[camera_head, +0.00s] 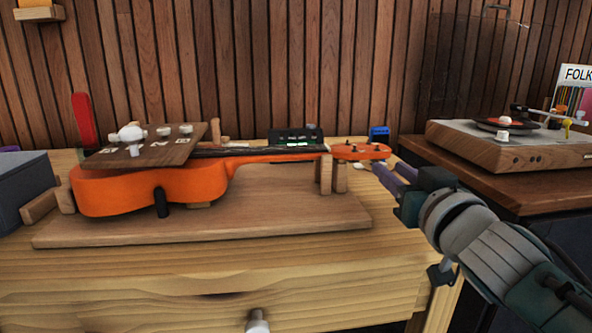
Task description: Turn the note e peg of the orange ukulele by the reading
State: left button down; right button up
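The orange ukulele (145,190) lies on a wooden base board (290,215), its neck pointing right and resting on a wooden support. Its headstock (372,151) is at the right end. A brown panel (140,150) with several white knobs and pale letters sits tilted over the body; the letters are too small to read surely. A dark device with a green display (297,138), likely the reading, stands behind the neck. My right gripper (388,165) has two lavender fingers spread apart, empty, just right of and in front of the headstock. My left gripper is not in view.
The pale wooden bench has a drawer with a white knob (257,322). A small blue object (379,133) stands behind the headstock. A turntable (510,145) is on a dark table at right. A grey box (25,185) is at left. The front bench top is clear.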

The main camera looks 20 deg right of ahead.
jog(key=shift+x, duration=1.1)
grip_shut()
